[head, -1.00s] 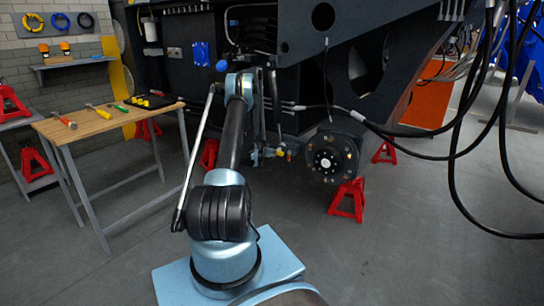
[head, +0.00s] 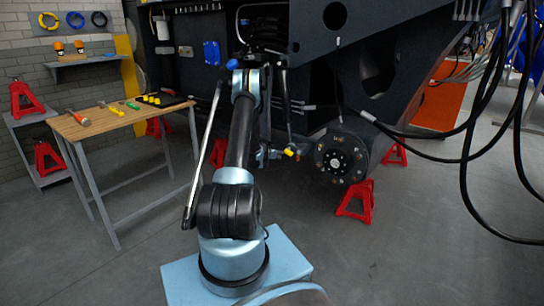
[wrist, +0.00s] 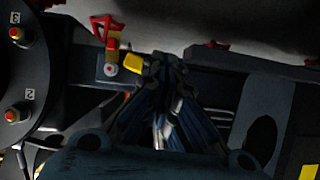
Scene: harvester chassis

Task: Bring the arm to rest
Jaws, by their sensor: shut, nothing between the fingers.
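My gripper (wrist: 165,62) shows at the centre of the wrist view. Its dark fingers come together at the tips with nothing between them. A yellow piece (wrist: 133,63) and a red-handled fitting (wrist: 110,68) appear just left of the fingertips; I cannot tell whether anything touches. In the head view my arm rises from its blue base, bends at the top and hangs down by the dark chassis (head: 305,65). The gripper is small and hard to make out there, near a yellow-tipped fitting (head: 290,152).
A round hub (head: 341,158) and a red stand (head: 357,202) are right of the arm. Black hoses (head: 466,180) hang at the right. A wooden workbench (head: 100,125) with tools stands left. Grey floor is open between bench and arm. Numbered studs (wrist: 16,115) show at the wrist view's left.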

